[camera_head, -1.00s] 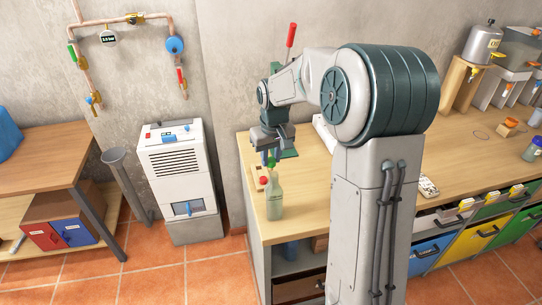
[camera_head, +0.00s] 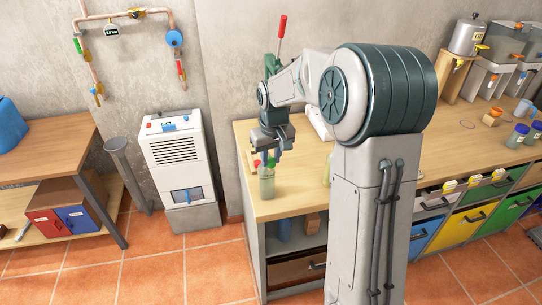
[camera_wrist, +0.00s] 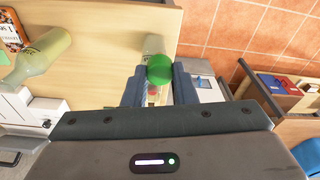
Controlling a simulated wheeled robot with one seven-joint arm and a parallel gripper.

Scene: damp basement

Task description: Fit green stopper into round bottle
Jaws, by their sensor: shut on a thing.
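My gripper (camera_head: 268,158) points down over the left end of the workbench. In the wrist view my gripper (camera_wrist: 158,76) is shut on the green stopper (camera_wrist: 159,69), a round ball-like top between the fingertips. The stopper also shows as a small green spot in the head view (camera_head: 271,163). A pale green glass bottle (camera_head: 266,184) stands upright just below it; in the wrist view this bottle (camera_wrist: 153,45) is partly behind the stopper. I cannot tell whether stopper and bottle touch. A second bottle with a slim neck (camera_wrist: 42,54) stands apart, mostly behind my arm in the head view (camera_head: 328,170).
A small red thing (camera_head: 257,163) is close beside the bottle. A green press with a red lever (camera_head: 281,30) stands behind my gripper. The bench's left edge is near. Blue-lidded jars (camera_head: 518,135) stand far right on the bench (camera_head: 460,150).

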